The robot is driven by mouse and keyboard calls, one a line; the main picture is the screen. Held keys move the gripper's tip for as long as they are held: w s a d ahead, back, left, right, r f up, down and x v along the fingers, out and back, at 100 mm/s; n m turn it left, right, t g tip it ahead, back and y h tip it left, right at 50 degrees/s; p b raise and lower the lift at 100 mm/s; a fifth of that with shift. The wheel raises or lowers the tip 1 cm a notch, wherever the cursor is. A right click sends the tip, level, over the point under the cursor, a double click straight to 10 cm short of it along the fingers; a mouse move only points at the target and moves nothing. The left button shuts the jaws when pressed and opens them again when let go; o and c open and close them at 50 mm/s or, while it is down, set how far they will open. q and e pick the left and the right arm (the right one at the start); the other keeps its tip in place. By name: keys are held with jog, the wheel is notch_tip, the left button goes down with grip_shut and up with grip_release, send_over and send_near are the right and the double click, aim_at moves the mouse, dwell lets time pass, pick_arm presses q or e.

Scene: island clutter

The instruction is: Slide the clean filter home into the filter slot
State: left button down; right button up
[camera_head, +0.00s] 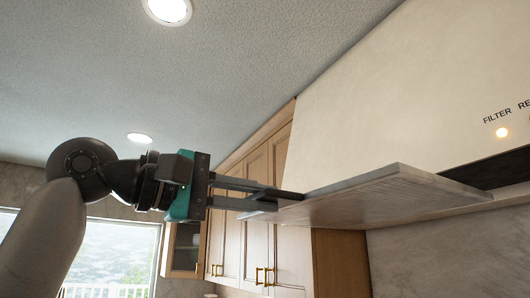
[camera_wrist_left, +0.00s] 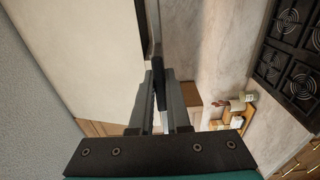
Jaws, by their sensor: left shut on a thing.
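The clean filter (camera_head: 385,197) is a flat grey panel with a fine ribbed face, roughly level in the head view. My left gripper (camera_head: 278,197) is shut on the filter's left edge, at a dark tab. In the left wrist view the filter (camera_wrist_left: 153,32) shows nearly edge-on beyond the fingers (camera_wrist_left: 160,100). The filter slot (camera_head: 492,171) is a dark opening low in the cream range hood at the right. The filter's right end overlaps the slot's left part in the picture; I cannot tell whether it is inside. My right gripper is not in view.
Wooden cabinets (camera_head: 285,220) stand behind and below the filter. The left wrist view shows a black hob (camera_wrist_left: 292,50) and small items on a wooden board (camera_wrist_left: 236,117) below.

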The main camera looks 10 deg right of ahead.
pick_arm(q)
jog(key=s+r, duration=0.5)
jog(key=r, duration=0.1)
jog(key=shift+s+r+m+g+p, duration=0.15)
jog(key=shift+s+m+g+p, duration=0.15)
jog(key=shift+s+g+p, duration=0.1)
jog(key=shift+a, duration=0.1)
jog(key=shift+r+p+x, duration=0.2)
jog(key=shift+p+x, duration=1.05)
jog(key=shift+x, duration=1.75)
jog(key=shift+w+d+p, duration=0.15)
jog(key=shift+d+p, duration=0.2)
jog(key=shift+d, duration=0.15)
